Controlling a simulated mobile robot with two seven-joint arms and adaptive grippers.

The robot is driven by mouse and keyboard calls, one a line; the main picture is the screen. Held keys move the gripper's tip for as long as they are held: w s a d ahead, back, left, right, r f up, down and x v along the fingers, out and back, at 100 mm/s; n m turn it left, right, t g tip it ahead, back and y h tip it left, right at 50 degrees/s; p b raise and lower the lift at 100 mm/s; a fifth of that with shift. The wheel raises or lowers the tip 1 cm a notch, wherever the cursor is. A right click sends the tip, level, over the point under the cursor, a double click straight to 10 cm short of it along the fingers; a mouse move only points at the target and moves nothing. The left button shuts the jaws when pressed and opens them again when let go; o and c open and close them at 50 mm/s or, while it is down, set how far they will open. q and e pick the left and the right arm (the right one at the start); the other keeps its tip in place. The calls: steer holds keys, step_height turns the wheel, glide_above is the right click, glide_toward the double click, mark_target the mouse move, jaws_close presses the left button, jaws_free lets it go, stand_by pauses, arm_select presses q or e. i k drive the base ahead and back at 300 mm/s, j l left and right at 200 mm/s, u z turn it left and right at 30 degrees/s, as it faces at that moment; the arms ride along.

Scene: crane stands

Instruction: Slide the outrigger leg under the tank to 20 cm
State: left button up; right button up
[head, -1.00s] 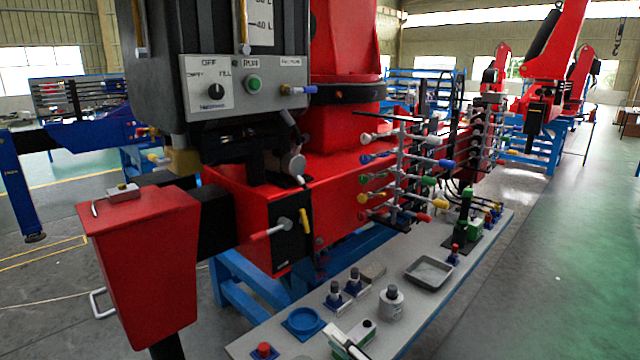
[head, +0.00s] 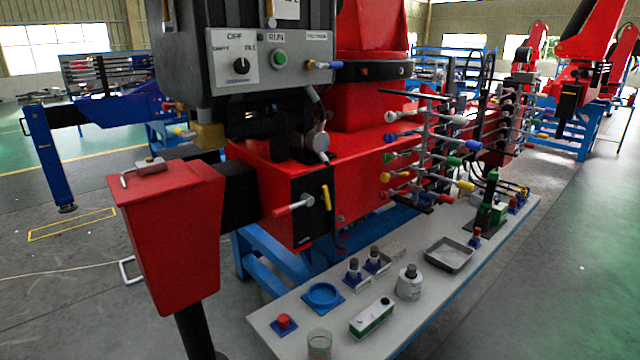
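The black tank (head: 190,50) with a grey control panel (head: 270,60) hangs at the upper left in the head view. Under it a black outrigger beam (head: 240,195) runs left from the red crane base (head: 265,160) to a red leg housing (head: 165,235). A black leg tube (head: 195,330) comes down from the housing and leaves the frame at the bottom. A black plate (head: 312,225) on the base's end carries a red-tipped lever (head: 294,206) and a yellow handle (head: 326,197). No length scale can be read on the beam. Neither gripper shows.
A grey bench (head: 395,335) in front holds a blue dish (head: 323,296), red button (head: 284,323), green-white box (head: 372,318), bottle (head: 409,283) and tray (head: 449,254). A rack of coloured valve levers (head: 430,155) stands behind it. Open floor lies left and right.

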mark_target(176, 213)
steer(key=k+j+u, duration=0.15)
steer(key=u, duration=0.35)
steer(key=j+u, duration=0.5)
steer(key=k+l, duration=0.05)
steer(key=l, duration=0.05)
